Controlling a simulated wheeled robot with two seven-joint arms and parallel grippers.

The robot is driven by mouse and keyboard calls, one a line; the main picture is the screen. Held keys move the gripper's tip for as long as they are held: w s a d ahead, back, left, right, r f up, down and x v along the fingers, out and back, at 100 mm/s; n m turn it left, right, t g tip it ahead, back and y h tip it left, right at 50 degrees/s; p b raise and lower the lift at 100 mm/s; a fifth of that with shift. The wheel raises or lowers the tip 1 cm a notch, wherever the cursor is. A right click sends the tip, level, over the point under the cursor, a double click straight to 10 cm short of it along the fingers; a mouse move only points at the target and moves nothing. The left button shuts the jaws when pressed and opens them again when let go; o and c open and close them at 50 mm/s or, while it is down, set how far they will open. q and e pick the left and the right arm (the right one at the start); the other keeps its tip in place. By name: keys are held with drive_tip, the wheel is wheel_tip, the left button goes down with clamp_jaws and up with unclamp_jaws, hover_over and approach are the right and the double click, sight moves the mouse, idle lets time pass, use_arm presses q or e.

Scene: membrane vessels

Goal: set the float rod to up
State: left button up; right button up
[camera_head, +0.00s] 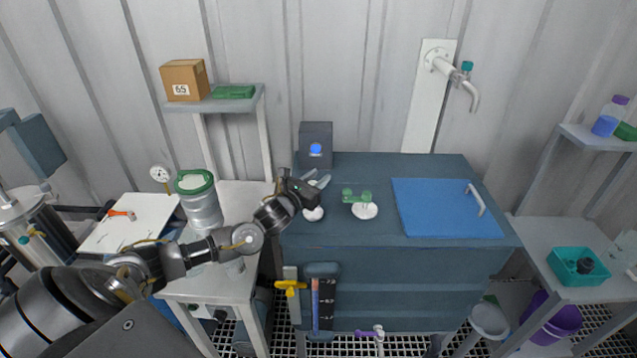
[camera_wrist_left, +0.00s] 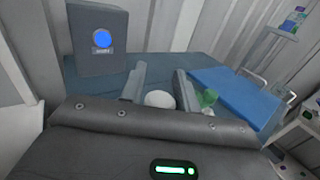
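My left gripper (camera_head: 319,180) is over the left part of the dark blue vessel top (camera_head: 375,170). Its two fingers are apart with nothing held, and they show in the left wrist view (camera_wrist_left: 160,88). A small white round piece (camera_head: 313,214) sits on the top below the gripper; in the wrist view this white piece (camera_wrist_left: 159,99) appears between the fingers, apart from them. I cannot tell for sure whether it is the float rod, or whether it is up or down. A green two-knobbed fitting (camera_head: 356,197) on a white disc is to its right. My right gripper is not in view.
A dark box with a blue button (camera_head: 315,147) stands behind the gripper. A blue hatch lid (camera_head: 445,207) with a handle lies at right. A yellow handle (camera_head: 290,285) and a level gauge (camera_head: 321,300) are on the vessel front. A wall tap (camera_head: 465,75) overhangs the back.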

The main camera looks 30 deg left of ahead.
use_arm(q)
drive_tip(key=o, duration=0.3)
drive_tip(key=shift+d, duration=0.1)
drive_tip(key=shift+f, duration=0.1)
drive_tip(key=shift+s+f, duration=0.1)
drive_tip(key=shift+s, duration=0.05)
drive_tip(key=shift+s+f+b, duration=0.1)
drive_tip(key=shift+s+b, duration=0.2)
drive_tip(key=shift+s, duration=0.05)
drive_tip(key=s+b, duration=0.3)
drive_tip(key=s, duration=0.7)
drive_tip(key=shift+r, duration=0.2)
